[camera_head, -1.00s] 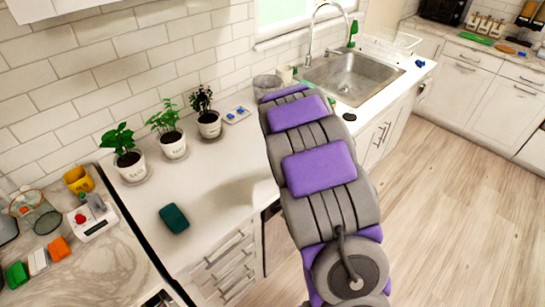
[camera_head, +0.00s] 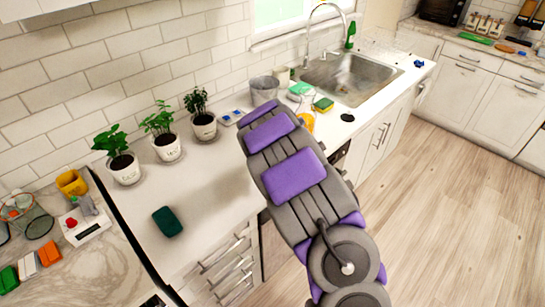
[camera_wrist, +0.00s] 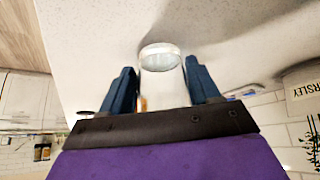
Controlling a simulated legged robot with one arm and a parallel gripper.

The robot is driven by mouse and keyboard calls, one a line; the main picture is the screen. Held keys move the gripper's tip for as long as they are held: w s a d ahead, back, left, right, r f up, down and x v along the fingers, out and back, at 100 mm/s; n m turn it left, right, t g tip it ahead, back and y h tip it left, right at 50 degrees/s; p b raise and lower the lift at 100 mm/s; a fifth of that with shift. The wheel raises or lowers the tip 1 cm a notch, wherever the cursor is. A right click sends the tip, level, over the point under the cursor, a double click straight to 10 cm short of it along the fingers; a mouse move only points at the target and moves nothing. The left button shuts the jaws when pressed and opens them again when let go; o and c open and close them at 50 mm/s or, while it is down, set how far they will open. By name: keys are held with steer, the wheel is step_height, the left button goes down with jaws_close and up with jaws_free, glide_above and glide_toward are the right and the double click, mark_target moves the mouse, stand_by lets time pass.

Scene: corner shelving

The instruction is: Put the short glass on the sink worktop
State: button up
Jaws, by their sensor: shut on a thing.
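The short glass (camera_wrist: 160,62), clear with a round rim or base, sits between the two dark blue fingers of my gripper (camera_wrist: 162,85) in the wrist view. The gripper is shut on it. The wrist view looks upside down, with the white worktop (camera_wrist: 110,30) above the glass; whether the glass touches it I cannot tell. In the head view my arm hides the gripper and the glass. The sink worktop (camera_head: 215,170) there is a white counter running from the green block to the steel sink.
Potted plants (camera_head: 162,135) stand along the wall. A grey bucket (camera_head: 264,90), a green-and-yellow sponge (camera_head: 323,104) and a steel sink (camera_head: 352,78) are further back. A dark green block (camera_head: 167,221) lies at the front left. The counter between is mostly clear.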

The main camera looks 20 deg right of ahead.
steer(key=shift+d, duration=0.25)
steer(key=o, duration=0.8)
steer(key=shift+d, duration=0.1)
steer(key=o, duration=0.3)
steer(key=shift+a, duration=0.4)
steer(key=shift+o, duration=0.8)
steer(key=shift+a+r, duration=0.1)
steer(key=shift+a, duration=0.35)
steer(key=shift+d, duration=0.55)
steer(key=shift+s+r, duration=0.15)
steer(key=s+a+r+g+y+p, duration=0.1)
steer(key=s+a+r, duration=0.3)
steer(key=s+r, duration=0.35)
steer(key=s+a+r+g+p, duration=0.1)
steer(key=s+a+r, duration=0.3)
steer(key=s+r, duration=0.35)
steer(key=s+a+r+n+g, duration=0.1)
steer(key=s+a, duration=0.2)
steer(key=s, duration=0.8)
steer(key=s+a+r+n+g+y, duration=0.1)
steer(key=s+a+n+g, duration=0.1)
steer(key=s, duration=1)
steer(key=s+a+r+n+g+y, duration=0.1)
steer(key=s+a, duration=0.4)
steer(key=s, duration=0.6)
steer(key=shift+s+r+n+g, duration=0.15)
steer(key=shift+s+n+g, duration=0.05)
steer(key=shift+n+g, duration=0.5)
